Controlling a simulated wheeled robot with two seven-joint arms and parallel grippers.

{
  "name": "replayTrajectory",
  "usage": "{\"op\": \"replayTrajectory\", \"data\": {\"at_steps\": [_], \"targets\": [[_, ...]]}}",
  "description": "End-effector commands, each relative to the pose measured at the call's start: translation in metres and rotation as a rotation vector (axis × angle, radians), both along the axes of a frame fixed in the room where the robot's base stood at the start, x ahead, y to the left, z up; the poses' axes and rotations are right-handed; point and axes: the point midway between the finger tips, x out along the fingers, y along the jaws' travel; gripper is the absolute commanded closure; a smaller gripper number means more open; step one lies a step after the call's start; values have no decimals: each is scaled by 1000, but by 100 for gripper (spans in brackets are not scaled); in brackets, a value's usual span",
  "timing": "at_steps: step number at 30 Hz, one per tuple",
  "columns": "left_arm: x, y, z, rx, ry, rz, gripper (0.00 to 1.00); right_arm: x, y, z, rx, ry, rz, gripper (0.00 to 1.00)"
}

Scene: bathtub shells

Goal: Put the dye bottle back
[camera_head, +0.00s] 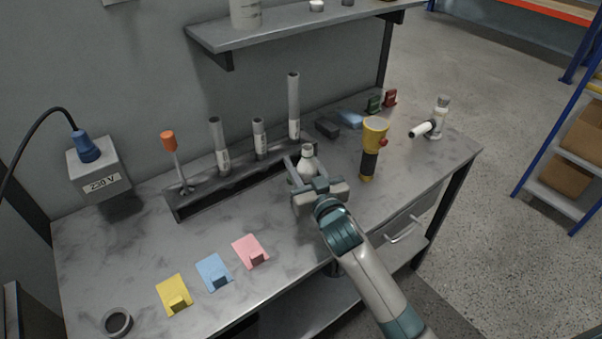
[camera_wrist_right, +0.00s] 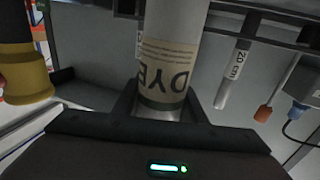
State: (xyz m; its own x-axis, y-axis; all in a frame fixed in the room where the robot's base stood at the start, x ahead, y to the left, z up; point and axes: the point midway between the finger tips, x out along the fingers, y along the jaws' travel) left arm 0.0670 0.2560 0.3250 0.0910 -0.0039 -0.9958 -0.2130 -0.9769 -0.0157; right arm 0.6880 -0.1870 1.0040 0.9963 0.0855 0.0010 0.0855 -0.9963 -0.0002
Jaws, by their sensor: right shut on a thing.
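The dye bottle (camera_head: 308,154) is pale with a narrow neck, roughly upright, at the right end of the black rack. In the right wrist view the dye bottle (camera_wrist_right: 172,62) fills the middle, its tan label reading DYE upside down. My right gripper (camera_head: 307,174) is shut around the bottle, its fingers on both sides. I cannot tell whether the bottle's base touches the bench. The gripper hides the lower part in the head view. My left gripper is not in view.
The black rack (camera_head: 190,206) holds several grey tubes and an orange-topped tool (camera_head: 169,143). A yellow flashlight (camera_head: 375,136) stands just right of the bottle. A shelf (camera_head: 290,34) hangs above. Yellow, blue and pink pads (camera_head: 245,247) lie in front. The bench's left middle is clear.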

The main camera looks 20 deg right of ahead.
Motion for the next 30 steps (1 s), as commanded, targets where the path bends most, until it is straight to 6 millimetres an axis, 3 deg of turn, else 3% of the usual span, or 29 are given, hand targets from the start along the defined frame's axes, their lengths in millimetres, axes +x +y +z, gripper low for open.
{"op": "replayTrajectory", "data": {"at_steps": [9,23,24,25,30], "targets": [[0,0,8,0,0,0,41,0,0,-34,1,3,0,89],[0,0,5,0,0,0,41,0,0,-40,0,1,0,89],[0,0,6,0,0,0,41,0,0,-39,0,1,0,53],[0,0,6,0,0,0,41,-1,0,-39,0,1,0,46],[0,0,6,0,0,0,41,-1,0,-39,0,2,0,44]]}}
